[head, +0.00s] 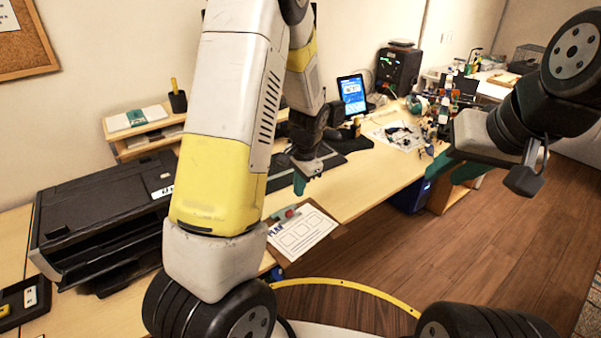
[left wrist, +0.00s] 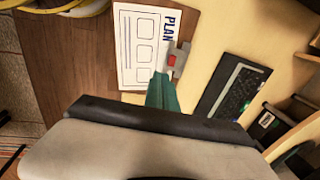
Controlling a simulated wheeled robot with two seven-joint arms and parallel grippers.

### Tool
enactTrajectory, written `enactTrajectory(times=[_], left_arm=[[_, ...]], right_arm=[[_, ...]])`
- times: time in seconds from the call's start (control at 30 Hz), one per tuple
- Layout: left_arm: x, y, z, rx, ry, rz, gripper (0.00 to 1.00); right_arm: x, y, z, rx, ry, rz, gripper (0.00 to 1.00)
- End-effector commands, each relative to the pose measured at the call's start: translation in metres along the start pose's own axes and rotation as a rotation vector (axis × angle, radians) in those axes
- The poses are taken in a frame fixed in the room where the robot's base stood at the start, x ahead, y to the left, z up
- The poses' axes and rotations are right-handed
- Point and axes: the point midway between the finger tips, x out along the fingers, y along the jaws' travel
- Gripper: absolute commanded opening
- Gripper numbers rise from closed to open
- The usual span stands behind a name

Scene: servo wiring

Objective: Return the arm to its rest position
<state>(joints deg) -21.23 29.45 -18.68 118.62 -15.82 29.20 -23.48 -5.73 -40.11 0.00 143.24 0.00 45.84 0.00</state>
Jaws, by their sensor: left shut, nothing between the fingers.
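My left gripper (head: 300,182) has teal fingers and hangs over the front edge of the desk, its arm folded up and back down. It is shut and empty. In the left wrist view its teal fingers (left wrist: 163,95) meet in front of the clipboard. My right gripper (head: 465,172) is at the right of the head view, beside the desk's front edge. Its teal fingers are partly hidden behind its own wrist, so I cannot tell its opening.
A clipboard (head: 328,249) with a "PLAN" sheet (head: 300,236) lies at the desk edge below my left gripper. A black printer (head: 105,215) stands left. A keyboard (left wrist: 240,90), a lit tablet (head: 352,92) and small parts fill the desk. The floor at right is clear.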

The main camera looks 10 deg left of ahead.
Motion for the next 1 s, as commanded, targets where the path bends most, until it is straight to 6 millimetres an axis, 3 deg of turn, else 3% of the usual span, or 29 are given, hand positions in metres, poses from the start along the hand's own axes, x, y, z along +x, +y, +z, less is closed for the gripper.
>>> enactTrajectory(times=[0.2,0.5,0.6,0.77,1.0], left_arm=[[-0.006,0.012,0.001,-0.001,-0.001,0.0,0.0],[-0.007,0.012,0.001,-0.003,0.0,0.0,0.0],[-0.015,0.012,0.002,-0.022,0.014,0.005,0.0],[-0.061,0.013,0.013,-0.128,0.089,0.03,0.0],[-0.154,0.029,0.052,-0.345,0.246,0.086,0.0]], right_arm=[[0.0,0.0,0.0,0.0,0.0,0.0,0.3],[0.0,0.0,0.0,0.0,0.0,0.0,0.3],[0.0,0.0,0.0,0.0,0.0,0.0,0.3],[0.0,0.0,0.0,0.0,0.0,0.0,0.3],[0.0,0.0,0.0,0.0,0.0,0.0,0.3]])
